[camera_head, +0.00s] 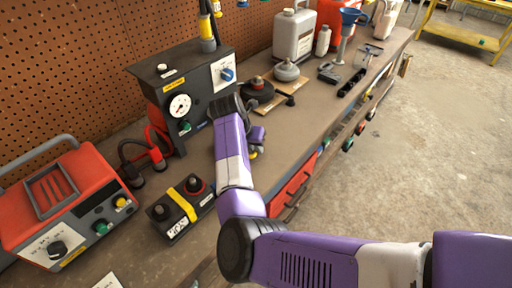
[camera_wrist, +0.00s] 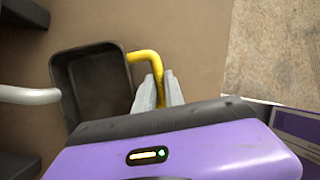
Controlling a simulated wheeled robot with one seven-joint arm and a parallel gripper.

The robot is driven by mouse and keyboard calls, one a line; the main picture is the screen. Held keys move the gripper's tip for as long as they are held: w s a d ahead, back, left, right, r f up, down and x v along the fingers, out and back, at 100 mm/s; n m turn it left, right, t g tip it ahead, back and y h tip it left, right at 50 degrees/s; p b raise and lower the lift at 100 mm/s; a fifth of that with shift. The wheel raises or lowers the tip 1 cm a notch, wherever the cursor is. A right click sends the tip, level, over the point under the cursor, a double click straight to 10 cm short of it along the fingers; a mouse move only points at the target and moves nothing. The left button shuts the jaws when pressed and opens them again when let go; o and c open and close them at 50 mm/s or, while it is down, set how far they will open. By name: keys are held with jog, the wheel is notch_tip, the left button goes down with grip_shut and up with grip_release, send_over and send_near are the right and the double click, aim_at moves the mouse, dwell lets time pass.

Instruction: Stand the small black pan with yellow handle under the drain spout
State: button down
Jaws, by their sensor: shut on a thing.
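The small black pan (camera_wrist: 92,88) is in the wrist view, seen from above, empty, with its yellow handle (camera_wrist: 143,56) bending toward my gripper (camera_wrist: 166,92). My gripper's pale fingers are shut on the handle. A pale tube (camera_wrist: 28,96), which looks like the drain spout, comes in from the left and its tip reaches the pan's left rim. I cannot tell the height between them, or whether the pan touches the bench. In the head view my arm hides the pan; only a bit of yellow (camera_head: 253,155) shows beside my wrist.
A black tester with a dial gauge (camera_head: 180,105) stands left of my wrist. A red charger (camera_head: 62,205) and a black battery (camera_head: 180,212) are nearer. Beyond are a grey canister (camera_head: 293,36) and several tools. The bench's right edge is close to my arm.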

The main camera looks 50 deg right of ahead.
jog(key=c, duration=1.3)
grip_release()
jog(key=shift+c, duration=0.2)
jog(key=b+v, duration=0.1)
jog(key=v, duration=0.6)
jog(key=shift+a+r, duration=0.15)
jog(key=shift+r, duration=0.2)
